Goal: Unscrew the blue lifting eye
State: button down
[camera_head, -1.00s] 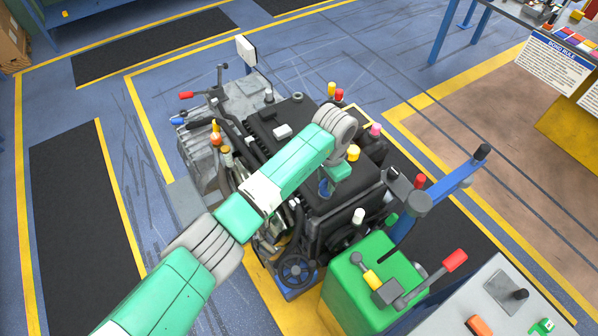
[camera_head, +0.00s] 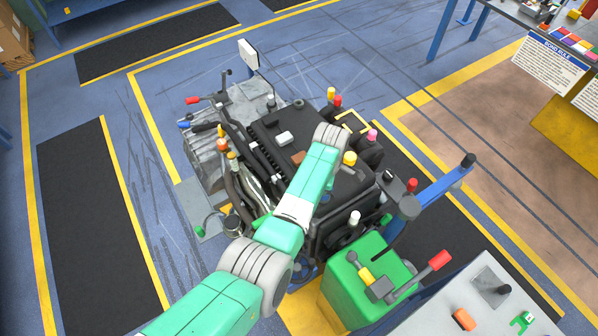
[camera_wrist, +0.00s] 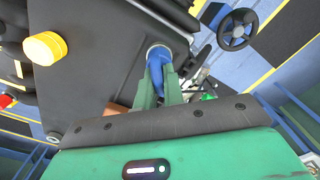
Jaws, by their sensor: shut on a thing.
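In the wrist view the blue lifting eye (camera_wrist: 158,57) stands in a pale round seat on the dark engine cover (camera_wrist: 105,75). My gripper (camera_wrist: 158,78) has its two green fingers on either side of the eye and is shut on it. The eye's lower part is hidden between the fingers, and I cannot see its thread. In the head view my arm covers the eye and the fingers; the engine (camera_head: 275,150) is below it.
A yellow knob (camera_head: 349,158) and a white-capped post (camera_head: 354,217) stand close to my arm. A green box (camera_head: 365,285) with a red-handled lever (camera_head: 440,260) and a blue bar (camera_head: 440,188) stand at the right front. A black handwheel (camera_wrist: 237,29) shows in the wrist view.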

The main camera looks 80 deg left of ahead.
jog(key=n, duration=0.2)
jog(key=f+n, duration=0.1)
jog(key=n, duration=0.3)
jog(key=shift+d+f+b, duration=0.25)
jog(key=shift+d+b, duration=0.05)
jog(key=shift+b, duration=0.05)
jog(key=n, duration=0.4)
jog(key=c, duration=1.6)
grip_release()
jog(key=shift+o, duration=0.8)
jog(key=shift+a+r, duration=0.2)
jog(key=shift+a, duration=0.15)
notch_tip(320, 180, up, 9)
jog(key=shift+a+b, duration=0.25)
jog(key=shift+b, duration=0.05)
